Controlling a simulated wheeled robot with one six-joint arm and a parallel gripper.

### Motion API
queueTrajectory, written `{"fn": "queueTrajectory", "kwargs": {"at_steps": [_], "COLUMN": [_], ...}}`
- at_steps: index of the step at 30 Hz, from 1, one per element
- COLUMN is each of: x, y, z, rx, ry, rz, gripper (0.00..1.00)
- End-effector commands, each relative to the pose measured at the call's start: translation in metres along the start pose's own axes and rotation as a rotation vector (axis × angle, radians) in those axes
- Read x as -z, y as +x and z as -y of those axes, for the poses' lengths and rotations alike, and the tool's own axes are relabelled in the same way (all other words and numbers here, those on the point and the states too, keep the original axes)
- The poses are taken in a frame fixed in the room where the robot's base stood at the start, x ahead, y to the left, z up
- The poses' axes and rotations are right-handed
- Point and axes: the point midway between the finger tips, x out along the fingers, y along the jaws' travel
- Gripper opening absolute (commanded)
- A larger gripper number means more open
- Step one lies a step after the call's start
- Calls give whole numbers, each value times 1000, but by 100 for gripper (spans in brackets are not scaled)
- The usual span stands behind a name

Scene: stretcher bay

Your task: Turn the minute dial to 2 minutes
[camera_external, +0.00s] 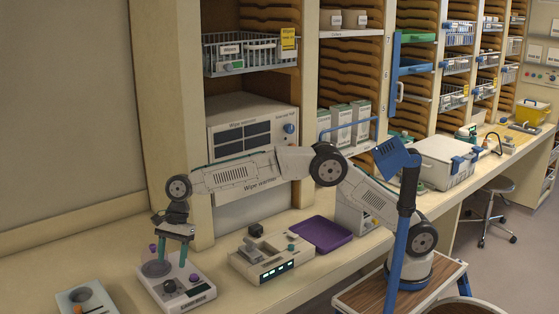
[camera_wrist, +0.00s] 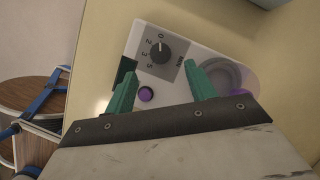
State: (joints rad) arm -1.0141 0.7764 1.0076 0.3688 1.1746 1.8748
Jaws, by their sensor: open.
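The minute dial (camera_wrist: 160,54) is a round black knob on a dark grey scale plate marked 0, 2, 3, 5 and MIN in the wrist view. Its white pointer line points at or close to 0. It sits on a white device, whose body (camera_external: 178,300) stands on the counter at the lower left of the external view. My gripper (camera_wrist: 161,85) is open, its two green fingers apart with nothing between them. The dial appears beyond the fingertips, apparently untouched. In the external view my gripper (camera_external: 176,238) points down above the device.
A white device with a lit display (camera_external: 272,262) stands to the right, with a purple tray (camera_external: 320,236) beyond. Another grey device (camera_external: 85,297) is at the lower left.

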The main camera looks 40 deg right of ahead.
Motion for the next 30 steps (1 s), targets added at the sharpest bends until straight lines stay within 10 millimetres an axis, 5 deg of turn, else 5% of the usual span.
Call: {"fn": "queueTrajectory", "kwargs": {"at_steps": [13, 25, 26, 30], "x": [2, 2, 2, 2], "y": [64, 74, 74, 74], "z": [0, 0, 0, 0], "rx": [0, 2, 2, 2], "ry": [2, 2, 2, 2], "rz": [-3, -2, -2, -2], "gripper": [55, 55, 52, 13]}}
